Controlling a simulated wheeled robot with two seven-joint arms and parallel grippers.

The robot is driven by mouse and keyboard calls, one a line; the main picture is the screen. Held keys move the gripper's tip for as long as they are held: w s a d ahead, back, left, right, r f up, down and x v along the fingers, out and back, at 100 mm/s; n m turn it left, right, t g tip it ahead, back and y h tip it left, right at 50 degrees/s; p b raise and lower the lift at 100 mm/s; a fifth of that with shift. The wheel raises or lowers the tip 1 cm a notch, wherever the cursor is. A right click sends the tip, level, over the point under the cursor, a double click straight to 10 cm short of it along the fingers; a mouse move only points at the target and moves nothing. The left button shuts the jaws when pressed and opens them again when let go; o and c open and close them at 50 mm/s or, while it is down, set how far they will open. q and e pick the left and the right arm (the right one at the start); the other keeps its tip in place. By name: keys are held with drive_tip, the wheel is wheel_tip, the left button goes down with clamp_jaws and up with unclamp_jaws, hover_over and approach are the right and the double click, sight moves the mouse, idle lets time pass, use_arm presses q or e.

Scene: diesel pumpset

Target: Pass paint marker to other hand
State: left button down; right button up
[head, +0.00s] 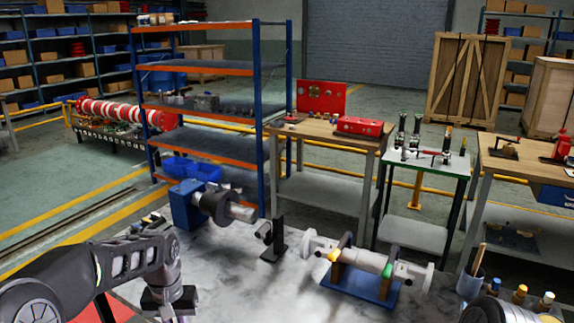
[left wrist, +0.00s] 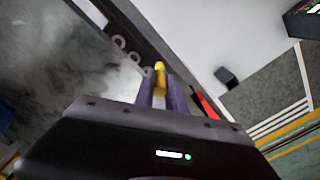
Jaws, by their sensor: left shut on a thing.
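The paint marker shows in the left wrist view as a short yellow piece (left wrist: 160,76) between the two fingers. My left gripper (left wrist: 160,95) is shut on it; the fingers hide most of its body. In the head view my left gripper (head: 170,304) is at the lower left, pointing down over the near left side of the grey table (head: 230,285). I cannot make out the marker in that view. My right gripper is in neither view.
A blue motor-like unit (head: 187,204), a black stand (head: 274,240) and a pipe assembly on a blue base (head: 358,284) stand on the table. A cup (head: 470,284) and several small capped containers (head: 518,296) are at the right. The table's middle front is clear.

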use_arm(q)
drive_tip(key=shift+m, duration=0.7)
drive_tip(key=d, duration=0.6)
drive_tip(key=shift+s+r, duration=0.15)
drive_tip(key=s+d+r+m, duration=0.1)
drive_tip(key=s+d+r, duration=0.1)
drive_tip(key=d, duration=0.6)
drive_tip(key=s+d+r+m, duration=0.1)
drive_tip(key=s+d+r, duration=0.2)
drive_tip(key=d, duration=0.6)
drive_tip(key=shift+s+r, duration=0.15)
drive_tip(key=shift+s, duration=0.6)
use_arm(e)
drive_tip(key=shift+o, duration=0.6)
